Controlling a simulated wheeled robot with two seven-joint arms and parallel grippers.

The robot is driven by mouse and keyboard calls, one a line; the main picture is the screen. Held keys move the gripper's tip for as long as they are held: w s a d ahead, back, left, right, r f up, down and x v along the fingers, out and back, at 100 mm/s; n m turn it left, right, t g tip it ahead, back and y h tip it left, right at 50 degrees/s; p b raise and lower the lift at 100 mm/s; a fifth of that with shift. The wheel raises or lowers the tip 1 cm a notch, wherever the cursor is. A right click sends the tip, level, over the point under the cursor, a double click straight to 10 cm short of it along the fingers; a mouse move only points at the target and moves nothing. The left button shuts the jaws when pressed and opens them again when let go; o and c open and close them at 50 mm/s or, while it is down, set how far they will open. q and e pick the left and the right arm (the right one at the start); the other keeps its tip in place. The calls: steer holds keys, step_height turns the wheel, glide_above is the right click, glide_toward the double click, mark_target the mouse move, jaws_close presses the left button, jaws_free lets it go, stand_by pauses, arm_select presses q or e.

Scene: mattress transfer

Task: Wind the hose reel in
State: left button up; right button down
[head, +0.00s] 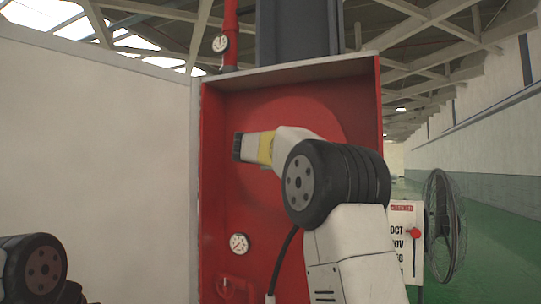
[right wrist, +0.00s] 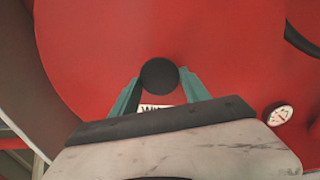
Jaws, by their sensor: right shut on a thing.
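The hose reel (head: 325,115) is a large red disc inside an open red cabinet (head: 290,80). My right arm covers much of it in the head view. In the right wrist view the reel's red face (right wrist: 220,50) fills most of the picture. My right gripper (right wrist: 159,80) has its teal fingers shut on a round black knob (right wrist: 159,74) in front of that face. A black hose (head: 284,262) hangs in the lower cabinet, partly behind my arm. My left gripper is out of view; only part of that arm shows at lower left.
A pressure gauge (head: 239,243) and a red valve (head: 235,289) sit low in the cabinet. A red pipe with another gauge (head: 220,43) rises above it. A pale wall (head: 95,150) stands left. A sign (head: 405,235) and fan (head: 444,225) stand right.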

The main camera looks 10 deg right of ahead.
steer(key=shift+m, duration=4.8)
steer(key=c, duration=0.5)
jaws_free()
steer(key=shift+r, duration=0.1)
steer(key=v, duration=0.8)
